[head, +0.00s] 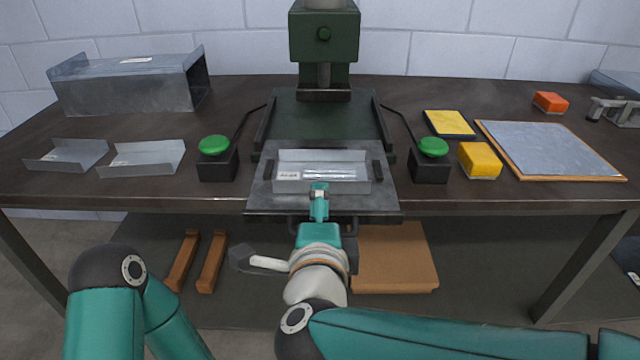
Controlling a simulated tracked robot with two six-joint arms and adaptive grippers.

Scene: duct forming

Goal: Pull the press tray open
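The press tray (383,204) is a flat grey plate in front of the green press, its front edge jutting past the table edge. A folded sheet-metal piece (345,158) with a white label lies on it between two dark blocks. A dark bar handle (354,222) shows under the tray's front edge, partly hidden by my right gripper. My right gripper (319,190) reaches over the middle of that front edge, seen edge-on, so its finger gap and any contact are unclear. My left arm is bent at the lower left; its gripper is not in view.
The green press (323,35) stands behind the tray. Green-topped buttons (214,145) and (433,147) flank it. Metal channels lie left; yellow blocks and a grey-topped board (550,148) lie right. A lower shelf holds wooden bars and a brown box (395,262).

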